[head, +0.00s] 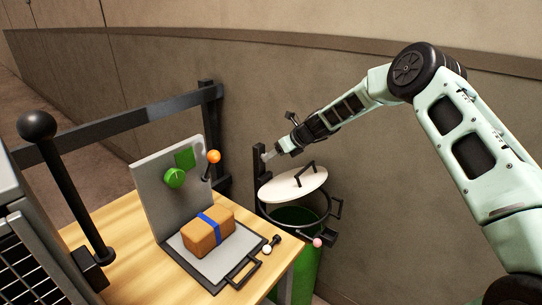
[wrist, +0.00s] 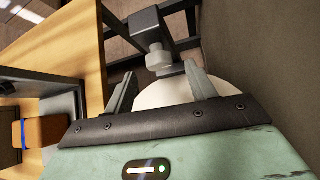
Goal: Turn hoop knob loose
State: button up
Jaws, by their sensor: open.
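A black hoop (head: 280,226) rings the mouth of a green bin (head: 305,268) beside the table. A white lid (head: 293,184) with a black handle stands tilted over the bin. A dark post (head: 260,165) rises behind the hoop. In the wrist view a grey knob (wrist: 158,60) sits on a dark bar; I take it for the hoop knob. My gripper (head: 270,155) is at the post's top; in the wrist view my gripper (wrist: 160,73) is open, with the knob just beyond and between its fingertips. I cannot tell whether they touch it.
A wooden table (head: 135,212) holds a grey hinged plate (head: 153,200) with a brown strapped package (head: 208,231), a green knob (head: 175,178) and an orange ball lever (head: 214,157). A pink ball (head: 317,242) sits at the hoop's front. A wall (head: 300,85) stands close behind.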

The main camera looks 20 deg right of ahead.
jog(key=shift+x, duration=1.5)
jog(key=c, duration=1)
